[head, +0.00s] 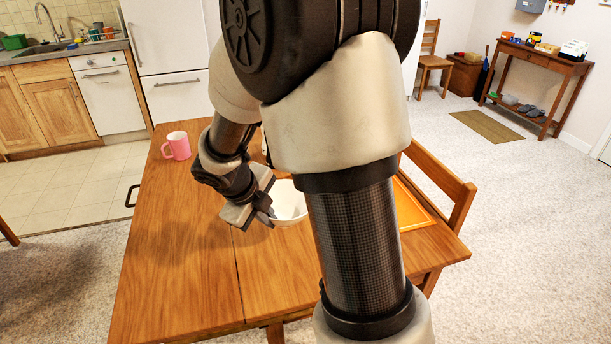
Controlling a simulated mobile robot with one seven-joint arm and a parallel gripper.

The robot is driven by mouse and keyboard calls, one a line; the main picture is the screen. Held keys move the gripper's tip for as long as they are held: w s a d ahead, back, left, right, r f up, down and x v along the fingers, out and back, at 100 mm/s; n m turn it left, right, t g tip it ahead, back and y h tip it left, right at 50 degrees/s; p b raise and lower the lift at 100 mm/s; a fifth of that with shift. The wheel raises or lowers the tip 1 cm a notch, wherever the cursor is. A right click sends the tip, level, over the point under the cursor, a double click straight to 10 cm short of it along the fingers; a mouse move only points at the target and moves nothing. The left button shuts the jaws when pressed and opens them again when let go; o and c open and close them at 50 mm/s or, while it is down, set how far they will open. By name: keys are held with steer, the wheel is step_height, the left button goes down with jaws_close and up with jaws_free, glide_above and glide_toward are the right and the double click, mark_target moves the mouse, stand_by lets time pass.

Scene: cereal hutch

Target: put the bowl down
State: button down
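A white bowl (289,203) is over the middle of the wooden table (180,270). Its right side is hidden behind my arm. My gripper (264,206) is at the bowl's left edge, with its dark fingertips against or overlapping the rim. The arm and the angle hide the gap between the fingers, so I cannot tell whether they are closed on the rim. I also cannot tell whether the bowl's base touches the table or hangs a little above it.
A pink mug (177,145) stands at the table's far left. An orange tray (412,207) lies at the right, partly behind my arm. A chair (440,185) is at the right edge. The table's left and front areas are clear.

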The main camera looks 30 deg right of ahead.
step_height(320, 180, down, 10)
steer(key=b, duration=0.5)
steer(key=shift+w, duration=0.1)
steer(key=shift+r, duration=0.1)
steer(key=c, duration=2)
jaws_free()
